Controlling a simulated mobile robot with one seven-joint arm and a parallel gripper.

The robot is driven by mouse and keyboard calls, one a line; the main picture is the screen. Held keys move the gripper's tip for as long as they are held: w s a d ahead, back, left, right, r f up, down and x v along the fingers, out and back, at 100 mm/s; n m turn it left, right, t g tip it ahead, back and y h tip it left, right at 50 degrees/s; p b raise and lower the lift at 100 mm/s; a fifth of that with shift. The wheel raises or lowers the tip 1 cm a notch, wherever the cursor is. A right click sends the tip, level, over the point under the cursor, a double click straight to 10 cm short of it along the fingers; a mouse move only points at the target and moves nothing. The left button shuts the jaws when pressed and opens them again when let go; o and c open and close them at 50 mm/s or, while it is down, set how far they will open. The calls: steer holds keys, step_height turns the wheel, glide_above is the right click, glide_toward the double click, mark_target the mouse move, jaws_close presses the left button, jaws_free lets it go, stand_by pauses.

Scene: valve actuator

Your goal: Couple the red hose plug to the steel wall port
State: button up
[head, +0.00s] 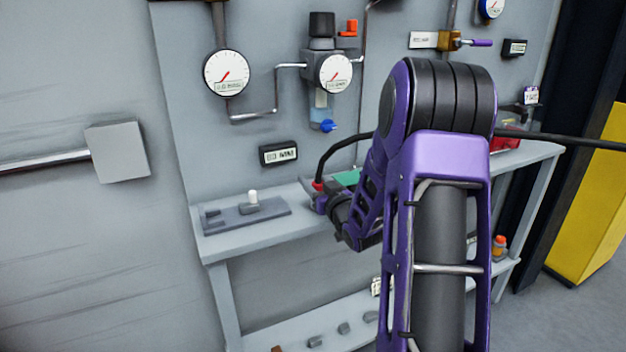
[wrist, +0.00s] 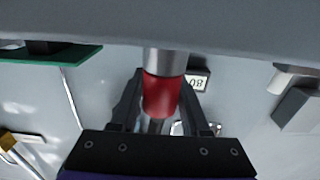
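The red hose plug (wrist: 161,97) sits between the two fingers of my gripper (wrist: 160,100) in the wrist view. The fingers lie against its sides and appear shut on it. A steel cylinder (wrist: 166,62) is in line with the red part, and its far end meets a grey surface at the picture's top; I cannot tell whether it is joined to anything. In the head view the red plug (head: 318,186) shows just above the bench, with a black hose (head: 335,150) rising from it. My arm hides most of my gripper there. I cannot pick out the steel wall port with certainty.
Gauges (head: 227,73) and pipes are on the wall above. A grey box (head: 118,152) on a pipe juts out at left.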

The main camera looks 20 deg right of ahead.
steer(key=o, duration=0.3)
steer(key=shift+o, duration=0.2)
steer(key=s+p, duration=0.6)
steer(key=s, duration=1.1)
steer(key=shift+s+d, duration=0.2)
steer(key=shift+d, duration=0.05)
